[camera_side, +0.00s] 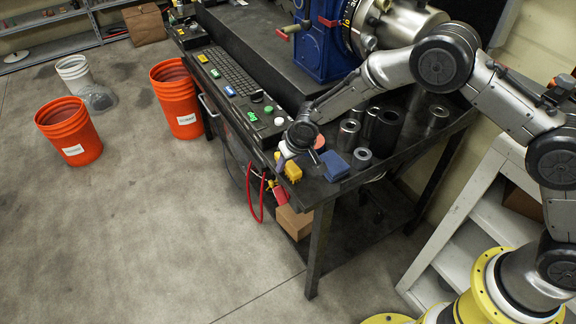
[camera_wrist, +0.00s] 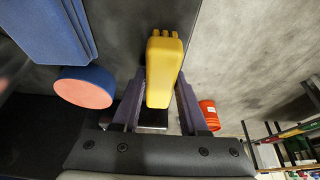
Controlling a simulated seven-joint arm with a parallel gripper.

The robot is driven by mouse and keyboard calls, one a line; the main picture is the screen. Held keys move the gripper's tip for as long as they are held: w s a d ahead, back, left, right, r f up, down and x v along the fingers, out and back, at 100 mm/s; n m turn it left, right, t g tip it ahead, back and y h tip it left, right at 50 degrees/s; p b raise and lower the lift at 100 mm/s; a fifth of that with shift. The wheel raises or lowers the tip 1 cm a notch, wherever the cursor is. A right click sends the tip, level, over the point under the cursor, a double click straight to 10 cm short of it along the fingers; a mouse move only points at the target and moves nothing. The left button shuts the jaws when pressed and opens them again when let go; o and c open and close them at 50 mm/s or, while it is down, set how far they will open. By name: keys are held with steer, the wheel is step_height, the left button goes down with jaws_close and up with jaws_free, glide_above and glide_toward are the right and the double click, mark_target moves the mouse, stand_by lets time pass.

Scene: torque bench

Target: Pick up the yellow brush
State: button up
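The yellow brush (camera_wrist: 162,60) shows in the wrist view as a yellow block with short prongs at its far end. In the side view the yellow brush (camera_side: 292,173) is at the bench's front corner, partly hidden by my gripper (camera_side: 299,158). In the wrist view the fingers of my gripper (camera_wrist: 161,82) are spread, one on each side of the brush. The left finger looks very close to it. I cannot tell whether either finger touches it.
A blue block (camera_side: 333,165) and a disc with a pinkish face (camera_wrist: 84,93) stand close beside my gripper. Metal cylinders (camera_side: 348,133) stand behind. A keyboard (camera_side: 229,70) lies along the bench edge. Orange buckets (camera_side: 70,130) stand on the open floor.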

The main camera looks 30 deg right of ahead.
jaws_close()
steer(key=shift+r, duration=0.1)
steer(key=shift+r, duration=0.5)
step_height(320, 180, up, 3)
steer(key=shift+f, duration=0.2)
steer(key=s+r, duration=0.2)
steer(key=s+d+r, duration=0.1)
steer(key=s+r, duration=0.1)
steer(key=r, duration=0.1)
steer(key=shift+d, duration=0.15)
steer(key=s+d+r, duration=0.3)
steer(key=s+r, duration=0.1)
steer(key=s, duration=0.5)
steer(key=shift+s+r, duration=0.2)
steer(key=shift+r, duration=0.15)
